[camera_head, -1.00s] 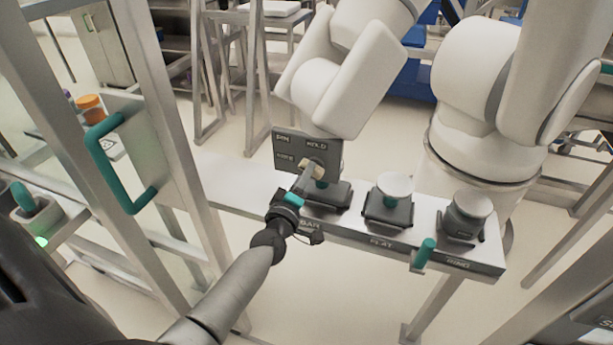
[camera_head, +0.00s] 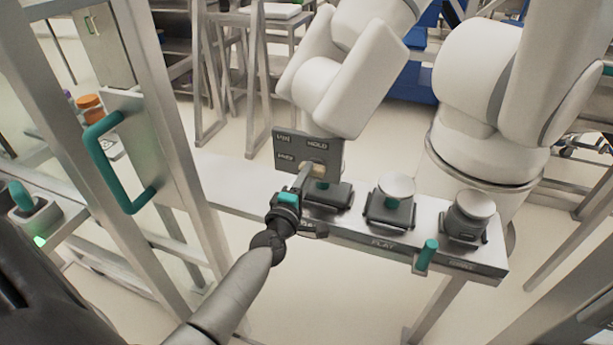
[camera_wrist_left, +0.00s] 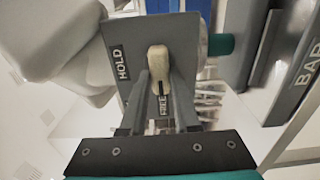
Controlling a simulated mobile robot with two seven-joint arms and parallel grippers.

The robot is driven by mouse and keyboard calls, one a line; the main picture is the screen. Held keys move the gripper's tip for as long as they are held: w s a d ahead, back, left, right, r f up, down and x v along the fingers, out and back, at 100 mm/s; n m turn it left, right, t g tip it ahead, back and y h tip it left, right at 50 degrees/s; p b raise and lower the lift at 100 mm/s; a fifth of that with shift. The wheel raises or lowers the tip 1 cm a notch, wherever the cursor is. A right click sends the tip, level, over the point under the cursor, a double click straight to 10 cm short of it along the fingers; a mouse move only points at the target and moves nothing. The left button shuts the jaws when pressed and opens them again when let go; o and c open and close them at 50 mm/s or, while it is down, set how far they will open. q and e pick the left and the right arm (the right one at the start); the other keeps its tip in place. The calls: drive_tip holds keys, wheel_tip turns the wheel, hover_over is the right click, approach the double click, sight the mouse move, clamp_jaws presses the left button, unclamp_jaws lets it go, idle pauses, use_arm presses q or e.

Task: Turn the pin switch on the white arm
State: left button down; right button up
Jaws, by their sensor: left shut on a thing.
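The white arm (camera_head: 345,85) ends in a dark grey switch plate (camera_head: 288,147) with a PIN label and HOLD and FREE marks. The cream pin switch (camera_head: 318,169) sits on this plate. In the left wrist view the switch (camera_wrist_left: 158,62) is a rounded cream lever on the plate (camera_wrist_left: 185,38), with HOLD to its left and FREE just below it. My left gripper (camera_head: 309,176) is shut on the switch. Its two fingers (camera_wrist_left: 161,88) lie on either side of the lever and partly hide it in the head view. My right gripper is not in view.
Below the plate, a bench (camera_head: 235,190) carries dark-based holders with white-topped tools (camera_head: 396,187) and a teal handle (camera_head: 428,250). A metal frame with a teal door handle (camera_head: 110,165) stands at left.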

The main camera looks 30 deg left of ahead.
use_arm(q)
drive_tip(key=c, duration=0.6)
unclamp_jaws()
drive_tip(key=shift+c, duration=0.2)
drive_tip(key=v, duration=1.5)
drive_tip(key=shift+s, duration=0.2)
drive_tip(key=shift+f, duration=0.2)
drive_tip(key=s+d+f+m+g+h, duration=0.2)
drive_tip(key=s+d+f+m+g, duration=0.15)
drive_tip(key=f, duration=0.65)
drive_tip(key=s+d+f+m+g+h+b, duration=0.1)
drive_tip(key=s+d+f+m+g, duration=0.1)
drive_tip(key=f+m, duration=0.5)
drive_tip(key=s+d+f+m+g+h, duration=0.2)
drive_tip(key=s+d+f, duration=0.1)
drive_tip(key=f, duration=0.9)
drive_tip(key=s+f+m+g, duration=0.4)
drive_tip(key=s+f, duration=0.3)
drive_tip(key=s, duration=0.4)
drive_tip(key=s+d+f+m+g+b, duration=0.1)
drive_tip(key=s+f+m+g, duration=0.4)
drive_tip(key=s, duration=0.7)
wheel_tip(320, 180, down, 4)
drive_tip(key=shift+s+r+m+y, duration=0.15)
drive_tip(key=shift+s+m+y, duration=0.2)
drive_tip(key=shift+m, duration=0.6)
